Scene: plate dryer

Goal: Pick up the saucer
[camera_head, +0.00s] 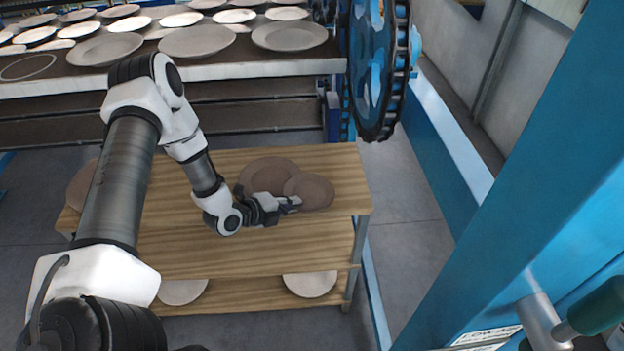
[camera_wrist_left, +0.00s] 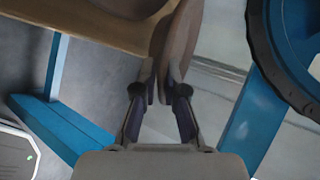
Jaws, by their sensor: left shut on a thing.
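The saucer (camera_head: 312,189) is a small round brown disc above the right part of the wooden cart's top. It overlaps a larger brown plate (camera_head: 262,172) behind it. My left gripper (camera_head: 291,203) reaches in from the left and is shut on the saucer's near left rim. In the left wrist view the saucer (camera_wrist_left: 180,38) shows nearly edge-on between the fingertips (camera_wrist_left: 163,78). I cannot tell whether the saucer touches the cart or the larger plate. My right gripper is not in view.
The wooden cart (camera_head: 230,258) has another brown plate (camera_head: 80,186) at its left end and pale plates on its lower shelf. A rack (camera_head: 290,68) with many plates stands behind. A blue wheel (camera_head: 375,70) and blue frame (camera_head: 520,200) stand at the right.

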